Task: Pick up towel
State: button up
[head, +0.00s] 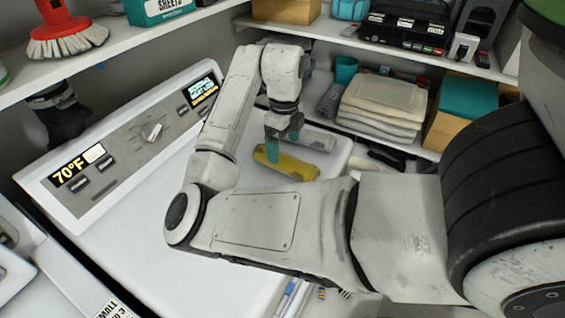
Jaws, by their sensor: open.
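A yellow rolled towel (288,165) lies on the white top of the machine, near its far right edge. A light grey roll (318,139), perhaps another towel, lies just behind it. My gripper (283,143) points down with its teal fingertips open, right at the yellow roll. One fingertip overlaps the roll's left end in the picture; I cannot tell whether it touches. The other fingertip shows near the grey roll's left end. My arm hides part of the machine top.
The machine's raised control panel (130,145) stands along the left. A shelf at the back right holds a stack of folded towels (384,104), a dark grey roll (330,101) and a teal cup (346,70). An upper shelf holds a red brush (65,32). The machine's front top is clear.

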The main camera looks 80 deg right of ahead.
aim_at(285, 157)
jog(key=shift+s+f+p, duration=0.1)
jog(key=shift+f+p, duration=0.75)
jog(key=shift+f, duration=2)
jog(key=shift+c, duration=0.4)
jog(key=c, duration=1.2)
